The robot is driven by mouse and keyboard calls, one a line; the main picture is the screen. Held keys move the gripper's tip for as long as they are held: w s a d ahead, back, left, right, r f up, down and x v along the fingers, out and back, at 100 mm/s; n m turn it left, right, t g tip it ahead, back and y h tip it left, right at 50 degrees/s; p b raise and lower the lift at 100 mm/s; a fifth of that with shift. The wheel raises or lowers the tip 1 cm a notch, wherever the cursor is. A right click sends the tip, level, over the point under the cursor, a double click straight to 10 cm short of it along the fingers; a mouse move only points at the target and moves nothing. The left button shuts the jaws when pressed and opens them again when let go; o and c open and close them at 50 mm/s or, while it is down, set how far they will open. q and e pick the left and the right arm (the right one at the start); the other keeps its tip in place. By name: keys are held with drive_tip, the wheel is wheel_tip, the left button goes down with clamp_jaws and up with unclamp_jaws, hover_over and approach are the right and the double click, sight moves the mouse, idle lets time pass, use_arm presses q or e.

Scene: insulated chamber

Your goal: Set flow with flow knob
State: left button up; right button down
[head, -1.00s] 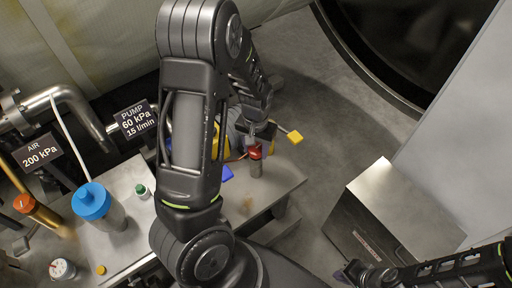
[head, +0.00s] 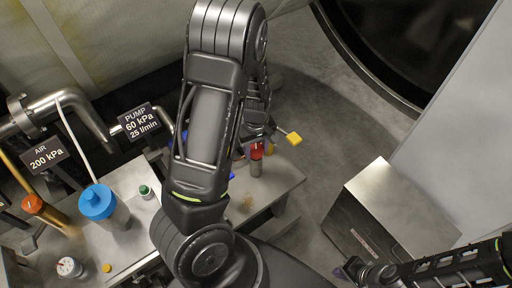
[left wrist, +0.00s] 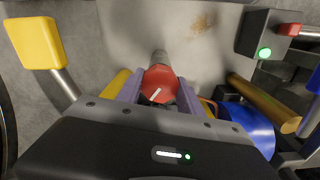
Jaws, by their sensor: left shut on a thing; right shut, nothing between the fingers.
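The red flow knob (head: 256,151) stands on a metal stem at the workbench's right part. In the left wrist view the red knob (left wrist: 160,84) shows a white pointer line slanting to the upper right. My left gripper (left wrist: 158,92) is shut on it, one finger on each side. In the head view my left gripper (head: 258,140) is partly hidden by my arm. The pump sign (head: 138,122) reads 60 kPa and 25 l/min. My right gripper (head: 350,270) is shut and empty at the lower right, away from the bench.
A yellow block-shaped handle (head: 294,139) juts out beside the knob. A blue-capped bottle (head: 97,203), a green-capped vial (head: 145,192) and an orange-topped valve (head: 33,204) are on the left. A metal box (head: 400,206) stands at right, with floor between.

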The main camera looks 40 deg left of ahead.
sight(256, 149)
use_arm(q)
drive_tip(key=shift+n, duration=0.3)
drive_tip(key=o, duration=1.4)
drive_tip(key=shift+r, duration=0.1)
wheel_tip(256, 149, up, 8)
drive_tip(key=shift+f+p, duration=0.15)
drive_tip(key=shift+p, duration=0.3)
